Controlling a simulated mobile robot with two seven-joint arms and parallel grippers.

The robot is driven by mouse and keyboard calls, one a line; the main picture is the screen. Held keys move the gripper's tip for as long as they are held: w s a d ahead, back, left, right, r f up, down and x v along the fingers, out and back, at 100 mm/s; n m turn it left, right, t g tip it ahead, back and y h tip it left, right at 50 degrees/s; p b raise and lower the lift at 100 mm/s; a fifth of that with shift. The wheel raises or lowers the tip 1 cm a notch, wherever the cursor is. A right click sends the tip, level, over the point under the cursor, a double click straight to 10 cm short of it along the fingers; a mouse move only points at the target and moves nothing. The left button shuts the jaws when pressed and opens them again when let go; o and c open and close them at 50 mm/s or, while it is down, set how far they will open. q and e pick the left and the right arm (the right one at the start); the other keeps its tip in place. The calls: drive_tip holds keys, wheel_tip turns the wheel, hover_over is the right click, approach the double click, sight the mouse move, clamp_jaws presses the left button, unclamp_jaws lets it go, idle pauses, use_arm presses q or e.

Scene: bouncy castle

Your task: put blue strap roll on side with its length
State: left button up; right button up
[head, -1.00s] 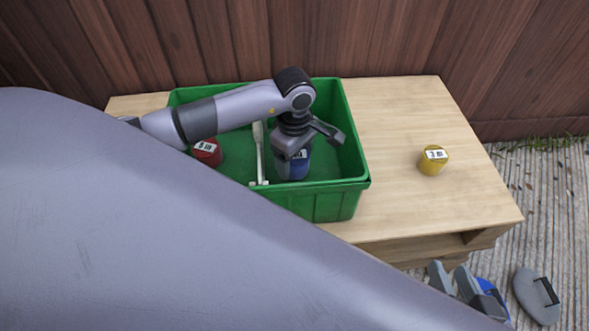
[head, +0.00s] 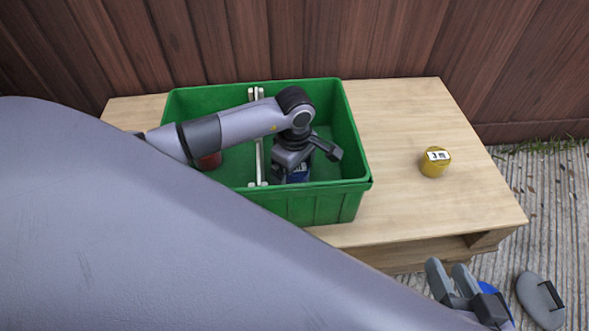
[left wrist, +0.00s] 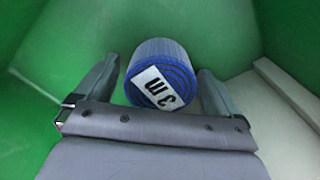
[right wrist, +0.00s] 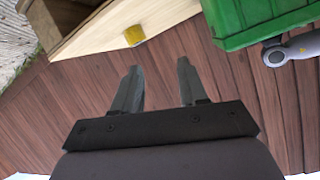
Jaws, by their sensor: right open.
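The blue strap roll (head: 298,174) is inside the green crate (head: 335,203), partly hidden by my left gripper (head: 305,158) in the head view. The fingers of my left gripper (left wrist: 158,95) are apart, one on each side of the roll, with narrow gaps showing. My right gripper (head: 450,280) is away from the crate at the lower right. It is open and empty in the right wrist view (right wrist: 155,90).
A pale divider (head: 258,140) splits the crate; a red roll (head: 208,162) lies left of it, mostly hidden by my arm. A yellow roll (head: 435,162) stands on the wooden table (head: 400,120), whose right side is otherwise clear. A wooden fence (head: 400,40) is behind.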

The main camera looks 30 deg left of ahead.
use_arm(q)
drive_tip(key=shift+r, duration=0.15)
use_arm(e)
drive_tip(key=shift+r, duration=0.1)
use_arm(q)
drive_tip(key=shift+r+p, duration=0.3)
drive_tip(key=shift+r, duration=0.05)
wheel_tip(320, 180, up, 11)
drive_tip(key=p, duration=0.3)
drive_tip(key=shift+r, duration=0.2)
use_arm(e)
drive_tip(key=d, duration=0.1)
drive_tip(key=d+h, duration=0.1)
drive_tip(key=s+d+h, duration=0.1)
drive_tip(key=shift+s+d+r+n, duration=0.1)
drive_tip(key=shift+r+n, duration=0.2)
drive_tip(key=shift+n, duration=0.1)
